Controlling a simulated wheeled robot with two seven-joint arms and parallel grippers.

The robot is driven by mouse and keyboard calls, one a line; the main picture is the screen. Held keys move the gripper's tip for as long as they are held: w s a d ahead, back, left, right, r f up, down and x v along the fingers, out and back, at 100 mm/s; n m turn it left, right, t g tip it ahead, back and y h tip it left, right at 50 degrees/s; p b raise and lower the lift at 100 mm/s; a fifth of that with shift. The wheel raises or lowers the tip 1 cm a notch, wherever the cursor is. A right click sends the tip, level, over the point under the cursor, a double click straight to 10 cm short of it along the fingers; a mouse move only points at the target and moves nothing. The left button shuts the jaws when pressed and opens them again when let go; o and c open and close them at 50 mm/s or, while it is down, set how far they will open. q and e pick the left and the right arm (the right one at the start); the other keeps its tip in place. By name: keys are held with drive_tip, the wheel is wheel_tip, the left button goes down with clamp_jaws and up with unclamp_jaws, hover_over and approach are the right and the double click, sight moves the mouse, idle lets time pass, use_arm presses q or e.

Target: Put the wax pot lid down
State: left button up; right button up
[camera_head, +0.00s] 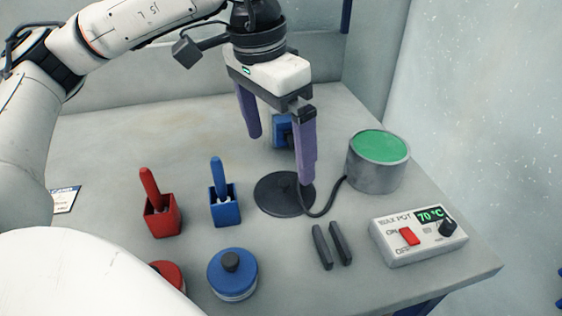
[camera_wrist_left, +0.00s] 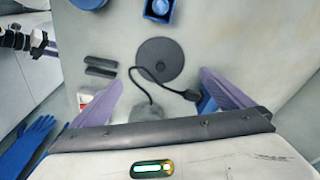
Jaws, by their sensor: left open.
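A dark grey round lid (camera_head: 270,196) lies flat on the table. It also shows in the left wrist view (camera_wrist_left: 151,50) with a small knob at its middle. My left gripper (camera_head: 280,160) is open and empty, its purple fingers spread above and around the lid area; in the head view the near finger covers part of the disc. It also shows in the left wrist view (camera_wrist_left: 165,88). The wax pot (camera_head: 376,178), a grey metal cylinder with green wax on top, stands uncovered to the right of the lid.
A black cable runs from the pot past the lid. The control box (camera_head: 418,241) reads 70 °C. Two dark bars (camera_head: 332,246), a blue holder (camera_head: 225,207), a red holder (camera_head: 162,220) and a blue jar (camera_head: 232,278) stand nearby. A blue block (camera_head: 283,130) is behind the fingers.

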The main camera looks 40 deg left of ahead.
use_arm(q)
drive_tip(key=shift+s+r, duration=0.15)
drive_tip(key=shift+r, duration=0.7)
drive_tip(key=shift+s+r, duration=0.1)
drive_tip(key=shift+r, duration=0.7)
